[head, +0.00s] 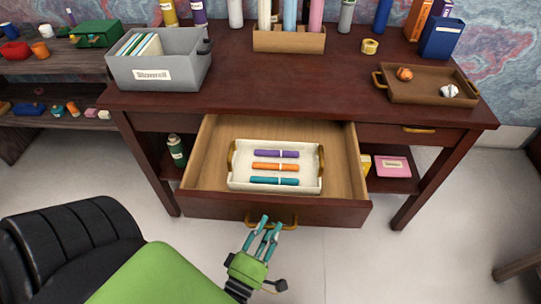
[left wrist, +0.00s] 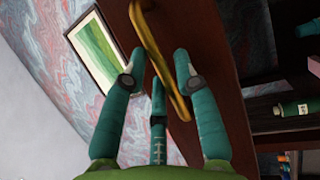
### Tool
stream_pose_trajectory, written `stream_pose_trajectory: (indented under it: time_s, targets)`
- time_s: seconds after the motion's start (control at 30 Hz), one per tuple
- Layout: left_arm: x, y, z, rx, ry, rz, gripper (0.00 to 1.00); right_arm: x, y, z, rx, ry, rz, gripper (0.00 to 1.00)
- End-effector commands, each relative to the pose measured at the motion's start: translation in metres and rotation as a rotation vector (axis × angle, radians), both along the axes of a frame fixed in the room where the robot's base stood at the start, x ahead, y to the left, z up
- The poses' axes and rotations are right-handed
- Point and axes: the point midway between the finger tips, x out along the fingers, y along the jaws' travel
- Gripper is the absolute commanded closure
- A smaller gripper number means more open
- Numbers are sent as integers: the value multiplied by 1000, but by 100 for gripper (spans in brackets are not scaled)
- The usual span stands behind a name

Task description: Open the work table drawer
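The dark red-brown work table (head: 300,65) has its wide middle drawer (head: 340,165) pulled well out, its inside visible. The drawer front (head: 330,212) carries a brass handle (head: 288,220). My left gripper (head: 268,226) is at this handle, with its teal fingers spread apart. In the left wrist view the brass handle (left wrist: 160,52) runs between the fingers of the left gripper (left wrist: 160,65). The fingertips are apart; firm contact with the handle does not show. My right gripper is out of view.
Inside the drawer, a white tray (head: 240,182) holds purple, orange and teal marker-like items. A grey file box (head: 185,75) and a brown tray (head: 430,97) stand on the tabletop.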

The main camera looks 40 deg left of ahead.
Motion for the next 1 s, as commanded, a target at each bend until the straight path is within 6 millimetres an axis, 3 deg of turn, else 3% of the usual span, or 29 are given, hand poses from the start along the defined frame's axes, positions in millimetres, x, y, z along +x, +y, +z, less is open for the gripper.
stream_pose_trajectory:
  time_s: [0.3,0.5,0.7,1.0]
  targets:
    - [-66,-10,-13,0,7,-3,70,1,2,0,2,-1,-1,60]
    - [-95,-15,-17,0,3,-3,70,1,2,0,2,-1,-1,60]
    - [-106,-16,-18,1,1,-2,70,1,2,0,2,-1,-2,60]
    - [-105,-16,-18,0,1,-1,70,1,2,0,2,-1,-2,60]
